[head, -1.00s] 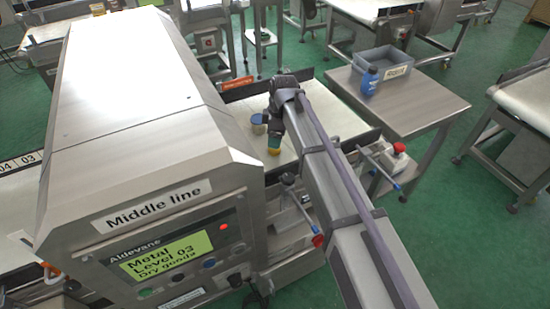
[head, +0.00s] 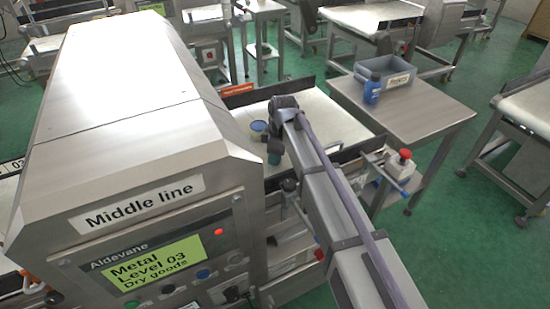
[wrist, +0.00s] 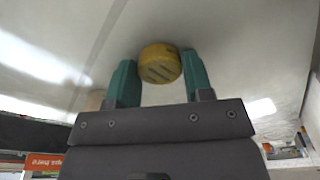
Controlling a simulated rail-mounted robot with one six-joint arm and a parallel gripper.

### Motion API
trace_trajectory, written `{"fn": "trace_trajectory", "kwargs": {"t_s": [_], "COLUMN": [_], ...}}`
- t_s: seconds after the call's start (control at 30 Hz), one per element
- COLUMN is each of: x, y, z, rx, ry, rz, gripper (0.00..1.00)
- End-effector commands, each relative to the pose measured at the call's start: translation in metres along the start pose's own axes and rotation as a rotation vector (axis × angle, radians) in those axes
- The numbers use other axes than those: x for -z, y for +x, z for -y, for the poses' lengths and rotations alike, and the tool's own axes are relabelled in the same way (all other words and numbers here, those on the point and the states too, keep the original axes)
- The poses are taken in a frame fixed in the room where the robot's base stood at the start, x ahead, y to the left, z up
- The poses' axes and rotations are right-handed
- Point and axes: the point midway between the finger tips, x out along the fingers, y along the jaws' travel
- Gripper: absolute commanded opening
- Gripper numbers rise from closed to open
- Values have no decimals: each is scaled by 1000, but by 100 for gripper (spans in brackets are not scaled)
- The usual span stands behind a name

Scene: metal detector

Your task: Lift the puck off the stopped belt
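The puck (wrist: 160,64) is a short yellow cylinder with dark slots on its face. In the wrist view it sits between the green fingertips of my gripper (wrist: 160,78), near their ends. The fingers are apart by about the puck's width, and I cannot tell whether they press on it. In the head view my gripper (head: 274,155) is low over the pale belt (head: 335,122), beyond the metal detector (head: 130,130). The puck is hidden there behind the fingers.
A small round container with a blue top (head: 258,126) stands close beside my gripper on the belt. Dark guide rails edge the belt. A steel side table (head: 430,110) at the right carries a blue bottle (head: 372,88) and a grey bin (head: 390,72).

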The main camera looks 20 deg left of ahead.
Motion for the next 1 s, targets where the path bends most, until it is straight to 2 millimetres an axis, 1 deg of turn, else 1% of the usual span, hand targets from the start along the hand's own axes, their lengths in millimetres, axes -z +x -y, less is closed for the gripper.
{"fn": "trace_trajectory", "kwargs": {"t_s": [0.03,0.27,0.47,0.57,0.67,0.9,1.0], "x": [0,0,0,1,3,10,12], "y": [0,0,-1,-8,-25,-84,-99], "z": [0,0,0,0,0,0,0], "rx": [0,0,0,0,0,0,0], "ry": [0,0,0,0,0,0,0], "rz": [0,0,0,0,0,0,0], "gripper": [42,20,20,20,20,20,20]}}
